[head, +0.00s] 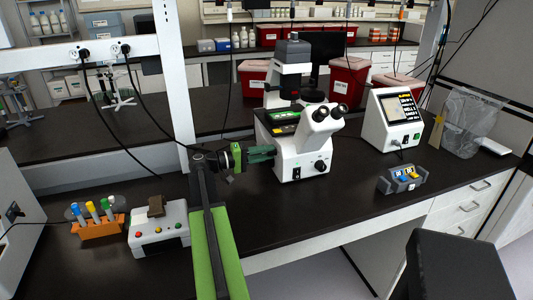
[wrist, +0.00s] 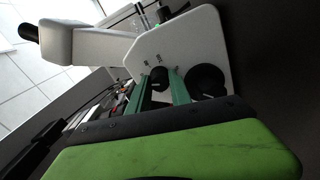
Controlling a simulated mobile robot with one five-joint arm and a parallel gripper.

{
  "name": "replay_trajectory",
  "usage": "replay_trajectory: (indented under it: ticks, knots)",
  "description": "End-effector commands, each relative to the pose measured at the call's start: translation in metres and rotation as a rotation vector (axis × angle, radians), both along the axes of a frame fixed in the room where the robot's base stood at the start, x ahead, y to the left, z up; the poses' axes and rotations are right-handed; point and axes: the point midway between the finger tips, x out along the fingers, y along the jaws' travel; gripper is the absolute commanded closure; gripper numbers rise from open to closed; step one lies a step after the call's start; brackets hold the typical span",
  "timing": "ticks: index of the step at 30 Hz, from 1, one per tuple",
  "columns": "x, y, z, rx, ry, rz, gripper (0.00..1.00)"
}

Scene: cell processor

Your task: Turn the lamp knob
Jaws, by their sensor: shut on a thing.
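The white microscope (head: 300,155) stands on the dark bench in the head view. Its side panel (wrist: 185,45) fills the upper middle of the wrist view and carries a small black knob (wrist: 158,75) and a larger black knob (wrist: 206,80). The small knob sits between the green fingers of my gripper (wrist: 160,77), which is shut on it. In the head view my gripper (head: 274,153) reaches the microscope's left side, and the knob there is hidden. Small markings by the small knob are too small to read.
A white device with a screen (head: 395,118) and a small tray with blue and yellow items (head: 403,180) stand right of the microscope. An orange tube rack (head: 98,228) and a white box with buttons (head: 160,232) stand at the left.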

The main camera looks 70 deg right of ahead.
Motion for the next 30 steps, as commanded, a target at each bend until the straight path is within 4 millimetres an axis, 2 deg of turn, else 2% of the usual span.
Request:
replay_trajectory:
  ticks: [8,9,14,24,26,30]
  knots:
    - [0.001,0.0,0.0,-0.001,0.001,0.003,1.0]
    - [0.001,0.0,0.0,0.0,0.002,0.003,0.72]
    - [0.001,0.0,0.0,0.001,0.001,0.002,0.53]
    - [0.004,0.002,0.0,0.001,0.001,0.001,0.53]
    - [0.009,0.007,0.0,0.001,0.001,0.002,0.53]
    - [0.035,0.027,0.0,0.001,0.001,0.005,0.53]
